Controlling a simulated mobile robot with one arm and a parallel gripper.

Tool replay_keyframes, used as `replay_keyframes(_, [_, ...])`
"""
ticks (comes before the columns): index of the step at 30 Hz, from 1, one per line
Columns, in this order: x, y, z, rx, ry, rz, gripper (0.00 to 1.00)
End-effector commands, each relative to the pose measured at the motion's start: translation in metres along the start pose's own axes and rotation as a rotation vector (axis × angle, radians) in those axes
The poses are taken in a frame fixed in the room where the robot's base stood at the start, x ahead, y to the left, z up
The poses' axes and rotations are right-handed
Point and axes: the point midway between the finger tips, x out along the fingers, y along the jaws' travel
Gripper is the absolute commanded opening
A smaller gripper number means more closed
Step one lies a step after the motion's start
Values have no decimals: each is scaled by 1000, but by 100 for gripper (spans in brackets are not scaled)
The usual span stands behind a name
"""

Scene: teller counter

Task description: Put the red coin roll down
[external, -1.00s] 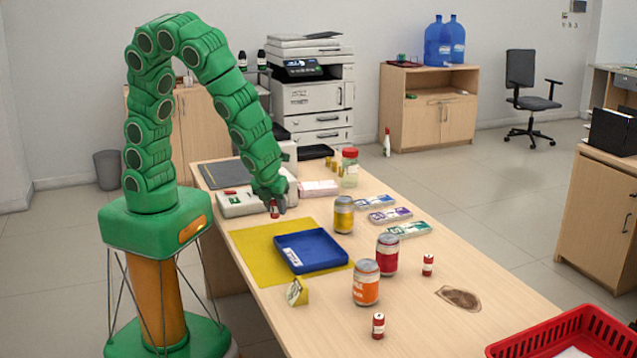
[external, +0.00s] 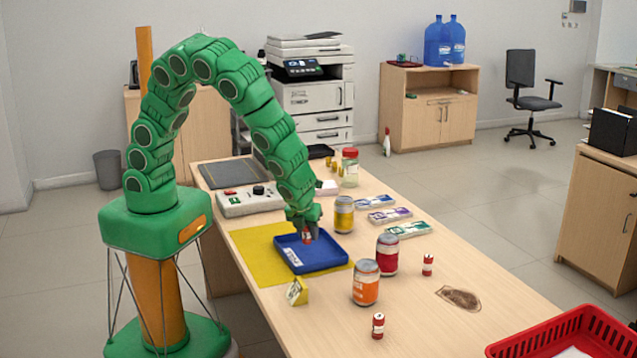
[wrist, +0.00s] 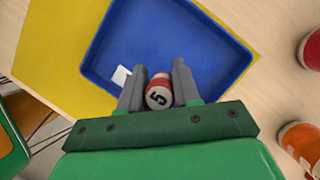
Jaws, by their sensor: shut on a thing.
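My gripper (external: 306,228) is shut on a red coin roll (external: 307,236) with a white end. In the wrist view the roll (wrist: 159,92) sits between the two grey fingers (wrist: 158,88), its end marked with a dark 5. The gripper and roll are over the blue tray (external: 321,266); whether the roll touches the tray floor I cannot tell. The tray also fills the upper middle of the wrist view (wrist: 214,40) and looks empty apart from a white label. Two other red rolls stand on the counter, one near the front (external: 378,325) and one farther right (external: 428,265).
The tray lies on a yellow mat (external: 256,257). A yellow can (external: 344,214), a red can (external: 387,254) and an orange can (external: 366,282) stand to its right. A small yellow sign (external: 297,291) stands in front. A red basket (external: 560,335) is at the front right.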

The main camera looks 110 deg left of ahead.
Motion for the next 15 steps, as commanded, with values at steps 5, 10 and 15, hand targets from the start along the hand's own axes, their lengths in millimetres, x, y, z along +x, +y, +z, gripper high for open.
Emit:
replay_keyframes(5, [6, -6, -1, 0, 0, -1, 0])
replay_keyframes(10, [10, -9, -3, 0, 0, -2, 0])
replay_keyframes(15, [26, -12, -9, 2, 0, -1, 0])
